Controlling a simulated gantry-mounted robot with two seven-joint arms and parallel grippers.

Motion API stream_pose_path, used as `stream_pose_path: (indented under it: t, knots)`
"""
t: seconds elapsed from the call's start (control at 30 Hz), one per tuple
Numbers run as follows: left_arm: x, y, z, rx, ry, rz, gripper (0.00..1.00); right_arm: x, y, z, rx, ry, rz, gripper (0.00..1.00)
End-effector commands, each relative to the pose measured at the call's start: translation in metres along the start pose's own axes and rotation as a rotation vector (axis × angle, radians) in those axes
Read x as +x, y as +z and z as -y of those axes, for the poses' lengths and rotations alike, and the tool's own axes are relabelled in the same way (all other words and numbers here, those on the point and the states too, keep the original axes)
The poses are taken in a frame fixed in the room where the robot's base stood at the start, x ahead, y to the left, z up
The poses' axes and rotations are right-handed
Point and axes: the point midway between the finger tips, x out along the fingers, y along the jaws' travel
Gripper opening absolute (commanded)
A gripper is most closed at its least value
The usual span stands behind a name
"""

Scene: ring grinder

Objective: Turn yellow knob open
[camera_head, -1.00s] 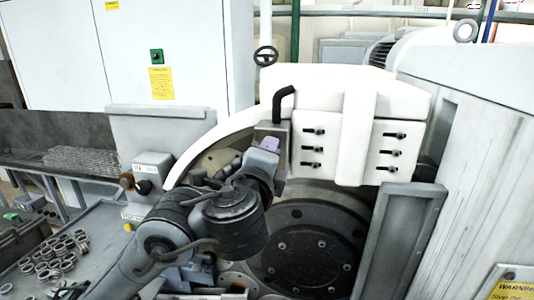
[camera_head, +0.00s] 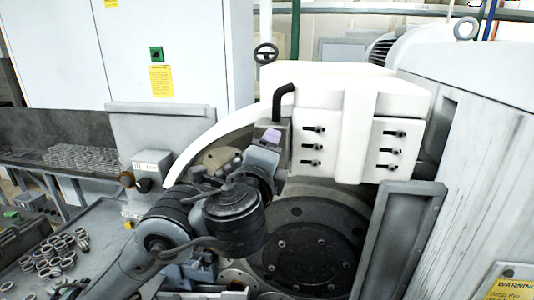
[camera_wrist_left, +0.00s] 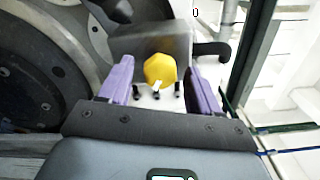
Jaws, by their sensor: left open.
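The yellow knob (camera_wrist_left: 160,70) has a white mark on its face and sits on a grey box (camera_wrist_left: 150,42) in the left wrist view. My left gripper (camera_wrist_left: 160,77) is open, with one purple finger on each side of the knob. A gap shows between the knob and each finger. In the head view my left gripper (camera_head: 271,137) is at the grey box beside the white housing, and the knob is hidden there. My right gripper is not in view.
A black bent pipe (camera_head: 283,100) rises above the box. The white housing (camera_head: 358,120) with several black handles stands to the right. The dark grinder disc (camera_head: 305,255) is below. Metal rings (camera_head: 62,255) lie on the table at left.

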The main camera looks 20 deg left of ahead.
Motion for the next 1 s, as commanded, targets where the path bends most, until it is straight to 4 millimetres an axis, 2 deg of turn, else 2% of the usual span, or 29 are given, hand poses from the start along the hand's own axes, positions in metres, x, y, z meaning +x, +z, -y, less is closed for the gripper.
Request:
stream_pose_path:
  t: [0.23, 0.7, 1.0]
  knots:
    - [-0.017, -0.003, 0.0, -0.001, 0.0, -0.006, 0.63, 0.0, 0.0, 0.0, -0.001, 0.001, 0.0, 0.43]
    - [-0.091, -0.001, 0.0, -0.003, -0.002, -0.003, 0.63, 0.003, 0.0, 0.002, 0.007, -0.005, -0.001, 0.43]
    - [-0.108, 0.0, 0.0, 0.0, -0.001, 0.0, 0.63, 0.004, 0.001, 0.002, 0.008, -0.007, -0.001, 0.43]
